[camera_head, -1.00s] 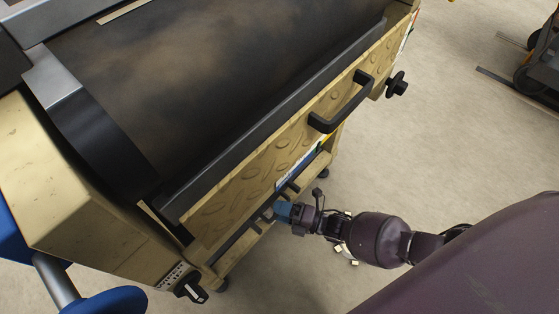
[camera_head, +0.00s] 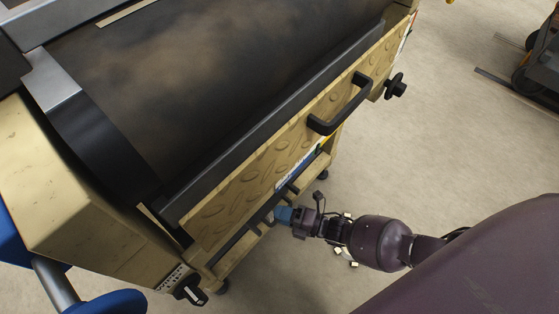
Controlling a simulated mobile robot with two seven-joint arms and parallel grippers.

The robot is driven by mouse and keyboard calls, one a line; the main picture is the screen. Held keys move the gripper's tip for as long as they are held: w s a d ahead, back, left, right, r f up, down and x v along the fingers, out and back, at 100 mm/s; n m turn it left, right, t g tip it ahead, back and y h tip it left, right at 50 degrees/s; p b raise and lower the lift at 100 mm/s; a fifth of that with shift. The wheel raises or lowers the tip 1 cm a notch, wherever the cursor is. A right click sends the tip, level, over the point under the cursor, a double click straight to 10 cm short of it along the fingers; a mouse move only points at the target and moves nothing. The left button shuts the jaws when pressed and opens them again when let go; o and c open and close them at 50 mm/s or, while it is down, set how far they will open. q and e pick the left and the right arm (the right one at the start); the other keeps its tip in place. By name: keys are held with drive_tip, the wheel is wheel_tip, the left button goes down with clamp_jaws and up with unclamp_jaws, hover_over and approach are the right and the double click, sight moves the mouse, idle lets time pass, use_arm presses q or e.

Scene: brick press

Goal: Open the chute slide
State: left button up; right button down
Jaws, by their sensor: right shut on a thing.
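The brick press (camera_head: 240,190) is a tan machine with a dark, dusty flat top. A black bar handle (camera_head: 343,110) stands out from its tan embossed side panel. My right gripper (camera_head: 276,214) is low at the front side of the press, below the panel. It is shut on a dark part (camera_head: 262,217) at a lower slot or rail, which seems to be the chute slide; its fingers and the panel hide most of the part. My left gripper is not in view.
A black knob (camera_head: 395,86) sits at the panel's far end, and another dark knob (camera_head: 190,290) at the near corner. A blue round part (camera_head: 110,303) is at the lower left. Pale floor on the right is clear up to a wheeled cart (camera_head: 540,70).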

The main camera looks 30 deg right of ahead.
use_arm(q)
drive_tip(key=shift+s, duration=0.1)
use_arm(e)
drive_tip(key=s+d, duration=0.3)
drive_tip(key=s, duration=0.6)
drive_tip(key=shift+d, duration=0.2)
drive_tip(key=shift+s, duration=0.1)
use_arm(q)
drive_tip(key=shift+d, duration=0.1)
use_arm(e)
drive_tip(key=c, duration=1)
unclamp_jaws()
drive_tip(key=shift+o, duration=0.2)
use_arm(q)
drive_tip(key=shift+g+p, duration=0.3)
drive_tip(key=shift+p, duration=0.3)
use_arm(e)
drive_tip(key=v, duration=1)
drive_tip(key=shift+s+d, duration=0.25)
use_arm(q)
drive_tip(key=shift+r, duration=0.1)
